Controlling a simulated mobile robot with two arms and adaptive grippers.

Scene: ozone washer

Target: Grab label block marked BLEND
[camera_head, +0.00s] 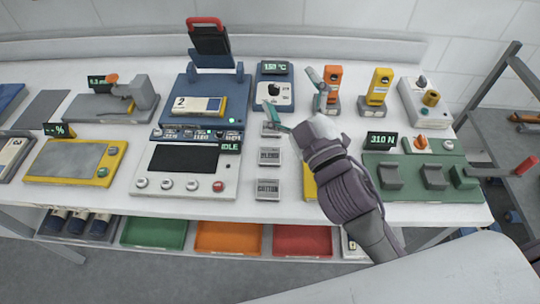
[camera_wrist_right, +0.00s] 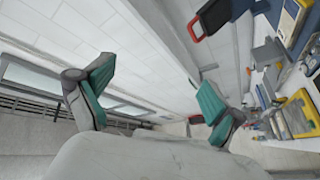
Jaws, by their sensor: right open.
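Three small grey label blocks stand in a column on the white table in the head view. The nearest block (camera_head: 268,189) reads COTTON. The lettering on the middle block (camera_head: 269,157) is too small to read surely. The far block (camera_head: 269,130) is partly covered by a finger of my right gripper, and its word cannot be read. I cannot tell which one is marked BLEND. My right gripper (camera_head: 296,98) is open and empty, above the table beside the far block. Its spread teal fingers also show in the wrist view (camera_wrist_right: 155,90). My left gripper is out of view.
A blue press (camera_head: 205,100) and a white control panel (camera_head: 187,170) stand left of the blocks. A 150 °C dial unit (camera_head: 274,90) and orange (camera_head: 332,85) and yellow (camera_head: 377,90) devices stand behind. A green fixture (camera_head: 425,178) is at right.

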